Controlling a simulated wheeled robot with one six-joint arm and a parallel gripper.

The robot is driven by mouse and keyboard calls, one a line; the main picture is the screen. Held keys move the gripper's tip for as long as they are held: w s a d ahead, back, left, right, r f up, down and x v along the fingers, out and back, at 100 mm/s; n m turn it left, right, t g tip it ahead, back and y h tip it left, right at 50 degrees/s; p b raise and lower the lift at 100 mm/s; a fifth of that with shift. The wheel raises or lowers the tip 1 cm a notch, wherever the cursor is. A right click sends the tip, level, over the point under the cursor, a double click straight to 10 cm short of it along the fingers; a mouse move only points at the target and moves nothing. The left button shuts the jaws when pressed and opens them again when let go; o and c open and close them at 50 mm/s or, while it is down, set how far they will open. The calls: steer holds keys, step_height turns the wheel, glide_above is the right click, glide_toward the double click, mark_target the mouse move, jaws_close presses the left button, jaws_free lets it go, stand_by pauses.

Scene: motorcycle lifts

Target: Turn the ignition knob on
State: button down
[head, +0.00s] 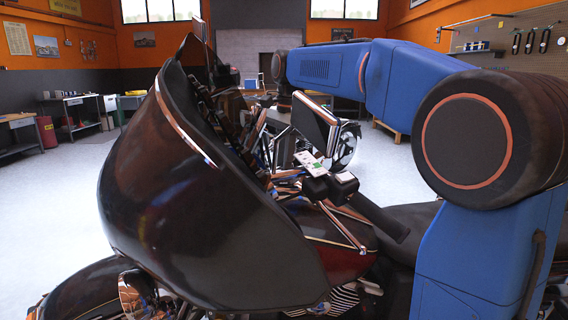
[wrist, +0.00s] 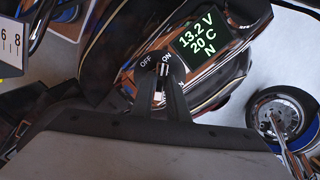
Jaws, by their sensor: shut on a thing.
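The ignition knob (wrist: 163,69) is in the wrist view, just below the printed "OFF" and "ON" labels on the motorcycle's dark glossy console. My gripper (wrist: 161,80) has its two dark fingers closed around the knob, one on each side. The fingers cover most of the knob, so I cannot tell which label it points to. A small display (wrist: 200,40) beside it reads "13.2 V 20 C N". In the head view the motorcycle (head: 190,200) stands in front of me, and its fairing and mirror hide the knob and my gripper.
A mirror (head: 315,122) and a handlebar grip (head: 375,215) stick out close to my arm. A wheel (wrist: 280,115) shows at the right of the wrist view. Workbenches (head: 75,112) stand along the left wall, with open pale floor (head: 50,185) before them.

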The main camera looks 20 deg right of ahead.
steer(key=shift+m, duration=1)
steer(key=c, duration=1.7)
jaws_free()
steer(key=shift+s+d+r, duration=0.2)
steer(key=shift+s+r, duration=0.05)
steer(key=shift+r, duration=2.65)
steer(key=shift+s+d+r, duration=0.2)
steer(key=shift+d+r, duration=0.05)
steer(key=shift+r, duration=2.6)
steer(key=shift+s+d+r, duration=0.2)
steer(key=shift+s+r, duration=0.05)
steer(key=shift+r, duration=2.65)
